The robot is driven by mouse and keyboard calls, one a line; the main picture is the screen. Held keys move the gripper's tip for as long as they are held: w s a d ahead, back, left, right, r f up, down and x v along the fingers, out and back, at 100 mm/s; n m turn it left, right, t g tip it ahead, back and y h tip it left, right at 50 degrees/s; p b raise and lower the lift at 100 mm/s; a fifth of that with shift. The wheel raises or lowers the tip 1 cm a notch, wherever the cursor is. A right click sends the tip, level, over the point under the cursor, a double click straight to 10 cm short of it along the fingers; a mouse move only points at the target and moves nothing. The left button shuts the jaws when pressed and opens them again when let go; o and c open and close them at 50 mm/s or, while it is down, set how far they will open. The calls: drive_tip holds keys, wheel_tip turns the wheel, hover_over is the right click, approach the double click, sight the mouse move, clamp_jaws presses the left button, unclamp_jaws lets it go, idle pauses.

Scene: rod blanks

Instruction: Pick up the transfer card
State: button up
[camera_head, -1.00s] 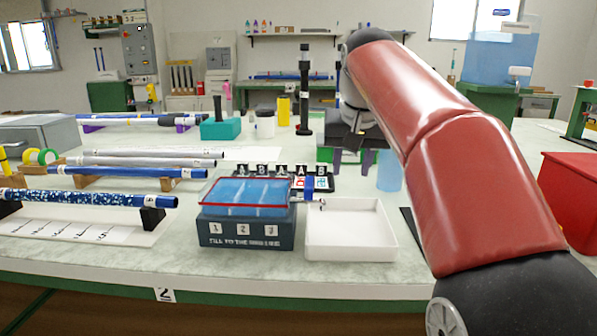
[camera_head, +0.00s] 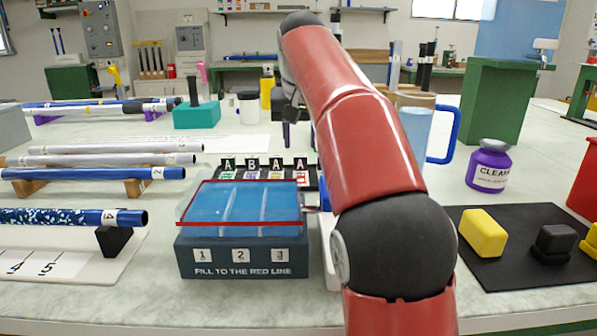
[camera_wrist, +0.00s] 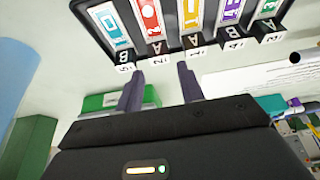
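A black rack (camera_head: 262,163) of upright coloured cards stands behind the blue tank, with letter tags A and B along it. In the wrist view the rack (camera_wrist: 80,14) is at the top, with a blue card (camera_wrist: 110,27), a red card (camera_wrist: 149,20) and several others. I cannot tell which card is the transfer card. My gripper (camera_wrist: 158,78) is open and empty, its two dark fingers apart and pointing toward the rack with a visible gap before the tags. In the head view only a dark part of it shows, behind and left of my red arm.
The blue tank (camera_head: 243,255), marked "FILL TO THE RED LINE", stands in front of the rack. Rods on supports lie left. A mug (camera_head: 440,135), purple cleaner bottle (camera_head: 488,166) and black mat (camera_head: 500,278) with yellow and black blocks are right. A teal block (camera_head: 197,116) stands behind.

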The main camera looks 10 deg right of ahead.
sight(300, 156)
drive_tip(key=x, duration=0.2)
drive_tip(key=b+x, duration=0.1)
drive_tip(key=x, duration=0.1)
drive_tip(key=shift+s+f, duration=0.2)
drive_tip(key=shift+s, duration=0.05)
drive_tip(key=c, duration=0.7)
drive_tip(key=shift+r, duration=0.2)
wheel_tip(300, 156, up, 10)
drive_tip(key=p, duration=0.5)
drive_tip(key=shift+f, duration=0.15)
